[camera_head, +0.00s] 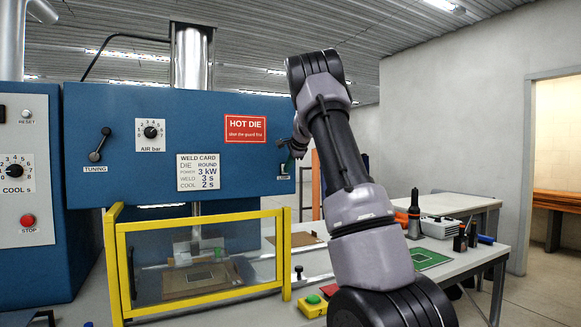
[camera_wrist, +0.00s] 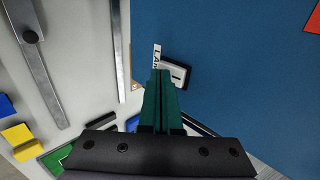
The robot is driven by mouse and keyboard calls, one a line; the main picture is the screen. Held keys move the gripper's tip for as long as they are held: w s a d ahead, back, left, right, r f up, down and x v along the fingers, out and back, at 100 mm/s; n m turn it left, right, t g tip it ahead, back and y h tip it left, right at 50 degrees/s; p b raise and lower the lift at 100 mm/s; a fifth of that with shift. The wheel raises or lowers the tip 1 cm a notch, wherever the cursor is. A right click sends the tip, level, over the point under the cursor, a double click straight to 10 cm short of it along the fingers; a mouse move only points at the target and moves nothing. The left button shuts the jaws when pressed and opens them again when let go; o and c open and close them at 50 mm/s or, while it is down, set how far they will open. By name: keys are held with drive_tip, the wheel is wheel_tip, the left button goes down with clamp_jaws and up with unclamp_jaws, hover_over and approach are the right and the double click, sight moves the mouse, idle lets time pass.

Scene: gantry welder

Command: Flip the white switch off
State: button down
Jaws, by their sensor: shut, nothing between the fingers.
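The white switch (camera_wrist: 177,73) is a small white plate in a dark frame on the blue panel face. It shows just beyond my fingertips in the wrist view. A white label beside it, partly hidden, reads "LA". My gripper (camera_wrist: 161,74) has green fingers, shut and empty, with the tips at the switch's near edge. I cannot tell whether they touch it. In the head view my gripper (camera_head: 286,165) is at the panel's lower right end, and the switch there is too small and covered to make out.
The blue welder panel (camera_head: 225,165) carries a tuning lever (camera_head: 99,145), an air dial (camera_head: 151,132) and a red HOT DIE sign (camera_head: 246,129). Below stands a yellow-framed guard (camera_head: 287,250). A table (camera_head: 470,260) with tools is at right. A yellow button box (camera_head: 312,308) sits in front.

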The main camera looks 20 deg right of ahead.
drive_tip(key=shift+w+f, duration=0.1)
drive_tip(key=shift+w, duration=0.05)
idle(0.4)
drive_tip(key=shift+w+r, duration=0.1)
drive_tip(key=shift+r, duration=0.85)
